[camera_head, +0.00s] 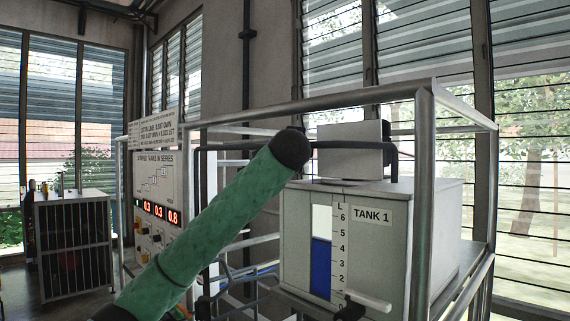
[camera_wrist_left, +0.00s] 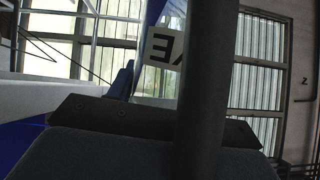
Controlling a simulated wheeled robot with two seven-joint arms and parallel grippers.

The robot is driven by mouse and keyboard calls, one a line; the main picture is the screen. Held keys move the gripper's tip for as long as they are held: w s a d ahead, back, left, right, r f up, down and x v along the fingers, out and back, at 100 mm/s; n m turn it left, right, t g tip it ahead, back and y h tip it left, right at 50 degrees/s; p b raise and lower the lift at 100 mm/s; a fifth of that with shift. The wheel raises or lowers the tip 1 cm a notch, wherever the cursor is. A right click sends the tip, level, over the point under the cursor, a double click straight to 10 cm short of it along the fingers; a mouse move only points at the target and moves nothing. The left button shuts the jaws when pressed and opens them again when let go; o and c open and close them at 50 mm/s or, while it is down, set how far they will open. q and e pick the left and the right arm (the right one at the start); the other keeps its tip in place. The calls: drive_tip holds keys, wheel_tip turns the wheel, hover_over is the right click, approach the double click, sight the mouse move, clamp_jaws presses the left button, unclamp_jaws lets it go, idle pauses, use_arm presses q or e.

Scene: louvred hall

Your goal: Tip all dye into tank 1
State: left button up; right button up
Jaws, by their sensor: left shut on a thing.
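Tank 1 (camera_head: 440,240) is a pale box in the head view, right of centre, labelled TANK 1. A dark upright bar hides much of this container. Its mouth and contents cannot be seen. The head view shows neither gripper nor container. My green-sleeved arm link crosses the front of the head view.
A metal rail frame (camera_head: 420,200) surrounds the tank. A control panel (camera_head: 157,190) with red readouts stands left of it. A dark slatted cabinet (camera_head: 72,250) stands at far left. A pale box (camera_head: 350,160) with dark piping sits on top of the tank.

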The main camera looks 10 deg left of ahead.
idle(0.5)
use_arm(q)
drive_tip(key=shift+f+n+b, duration=0.35)
drive_tip(key=shift+f+n, duration=0.1)
drive_tip(key=shift+n, duration=0.15)
drive_tip(key=shift+w+a+f+n+g, duration=0.15)
drive_tip(key=shift+f+n+g, duration=0.35)
drive_tip(key=shift+n, duration=0.4)
drive_tip(key=shift+r, duration=0.1)
drive_tip(key=shift+a, duration=0.1)
drive_tip(key=shift+f+n+g+b, duration=0.4)
drive_tip(key=shift+n, duration=0.3)
